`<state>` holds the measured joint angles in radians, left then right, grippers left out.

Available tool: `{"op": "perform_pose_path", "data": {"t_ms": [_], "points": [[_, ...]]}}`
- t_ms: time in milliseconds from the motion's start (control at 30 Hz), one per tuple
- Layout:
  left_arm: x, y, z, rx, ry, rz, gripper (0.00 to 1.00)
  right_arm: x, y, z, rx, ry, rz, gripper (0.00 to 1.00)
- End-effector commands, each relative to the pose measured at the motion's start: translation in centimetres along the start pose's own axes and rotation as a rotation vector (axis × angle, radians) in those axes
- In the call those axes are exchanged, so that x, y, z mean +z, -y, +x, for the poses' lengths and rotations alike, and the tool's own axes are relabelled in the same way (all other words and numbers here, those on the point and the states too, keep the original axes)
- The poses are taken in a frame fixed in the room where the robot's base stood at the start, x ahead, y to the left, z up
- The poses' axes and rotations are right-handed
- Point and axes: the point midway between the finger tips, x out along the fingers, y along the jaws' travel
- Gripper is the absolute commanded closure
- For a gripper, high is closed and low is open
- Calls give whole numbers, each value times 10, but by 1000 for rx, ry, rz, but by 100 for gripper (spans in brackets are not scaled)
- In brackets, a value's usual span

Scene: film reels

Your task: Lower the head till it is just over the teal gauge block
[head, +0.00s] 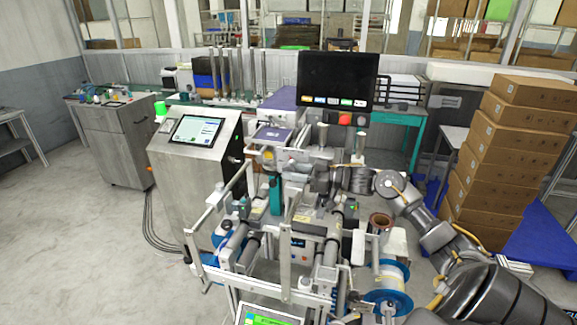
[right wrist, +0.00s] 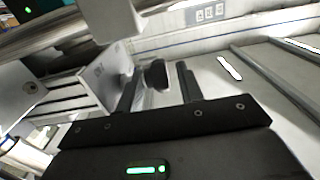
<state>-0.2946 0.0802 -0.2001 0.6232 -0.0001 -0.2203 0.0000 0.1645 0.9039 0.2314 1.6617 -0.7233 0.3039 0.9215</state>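The teal gauge block (head: 275,194) stands upright in the middle of the machine in the head view. What looks like the head, a pale unit with a purple top (head: 273,135), is above it; the gap between them is hard to judge. My right gripper (head: 321,181) is to the right of the block, at the machine. In the right wrist view its two dark fingers (right wrist: 159,88) are apart, with a black knob (right wrist: 156,74) between or just beyond them. I see space on both sides of the knob. My left gripper is not in view.
Metal rails and rollers (head: 285,240) fill the machine's front. A blue-rimmed reel (head: 389,288) is near my right arm. A black monitor (head: 337,80) stands behind, a grey console (head: 198,150) at left, and stacked cartons (head: 505,160) at right.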

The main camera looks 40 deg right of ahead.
Motion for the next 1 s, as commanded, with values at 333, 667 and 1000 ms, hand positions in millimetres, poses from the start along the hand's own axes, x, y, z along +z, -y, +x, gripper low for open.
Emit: {"op": "perform_pose_path", "data": {"t_ms": [333, 667, 1000], "points": [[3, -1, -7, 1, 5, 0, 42, 0, 0, 18, -2, 0, -1, 63], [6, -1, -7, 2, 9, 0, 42, 0, 1, 18, -3, 0, -1, 87], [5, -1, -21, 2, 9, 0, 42, -4, 2, 19, -8, 46, 1, 99]]}}
